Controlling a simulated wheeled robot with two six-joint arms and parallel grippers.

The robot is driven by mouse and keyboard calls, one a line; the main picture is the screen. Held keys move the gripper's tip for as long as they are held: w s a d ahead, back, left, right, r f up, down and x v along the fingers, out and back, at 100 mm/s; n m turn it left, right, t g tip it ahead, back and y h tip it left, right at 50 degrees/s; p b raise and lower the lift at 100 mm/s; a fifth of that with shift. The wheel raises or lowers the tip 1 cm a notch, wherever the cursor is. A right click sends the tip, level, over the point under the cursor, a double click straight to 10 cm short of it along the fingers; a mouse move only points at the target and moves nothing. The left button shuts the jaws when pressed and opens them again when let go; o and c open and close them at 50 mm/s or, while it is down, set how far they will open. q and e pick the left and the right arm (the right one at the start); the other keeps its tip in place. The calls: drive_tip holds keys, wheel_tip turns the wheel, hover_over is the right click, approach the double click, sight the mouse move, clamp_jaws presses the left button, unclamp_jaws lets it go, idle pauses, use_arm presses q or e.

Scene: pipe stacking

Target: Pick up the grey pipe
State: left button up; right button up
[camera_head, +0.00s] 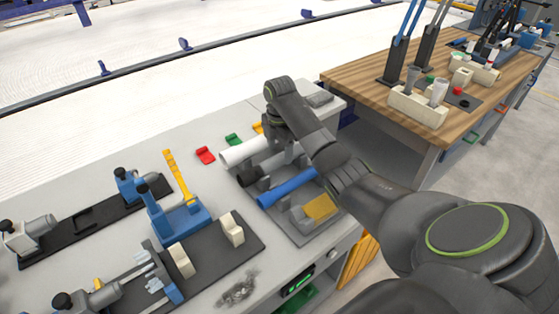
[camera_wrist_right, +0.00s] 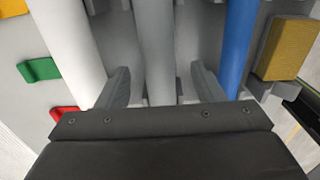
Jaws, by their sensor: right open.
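The grey pipe (camera_head: 272,164) lies between a white pipe (camera_head: 245,150) and a blue pipe (camera_head: 288,188) in the holder on the light bench. In the right wrist view the grey pipe (camera_wrist_right: 155,40) runs up the middle, with the white pipe (camera_wrist_right: 65,45) to its left and the blue pipe (camera_wrist_right: 236,45) to its right. My right gripper (camera_wrist_right: 160,72) is open, with one finger on each side of the grey pipe. I cannot tell whether the fingers touch it. In the head view my right wrist partly hides the pipe. My left gripper is not in view.
Red (camera_head: 205,155) and green (camera_head: 234,139) blocks lie beside the white pipe. A yellow block (camera_head: 320,207) sits beside the blue pipe. Blue and black fixtures (camera_head: 180,217) fill the bench's left side. A wooden table (camera_head: 360,75) stands at the back right.

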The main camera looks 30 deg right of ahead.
sight(280, 156)
wheel_tip(280, 156, down, 4)
drive_tip(key=shift+w+r, duration=0.1)
drive_tip(key=shift+r, duration=0.1)
drive_tip(key=c, duration=1.1)
wheel_tip(280, 156, up, 7)
drive_tip(key=shift+f+b, duration=0.2)
drive_tip(key=shift+b, duration=0.1)
wheel_tip(280, 156, up, 3)
drive_tip(key=shift+f+p, duration=0.15)
drive_tip(key=shift+p, duration=0.5)
drive_tip(key=shift+r, duration=0.4)
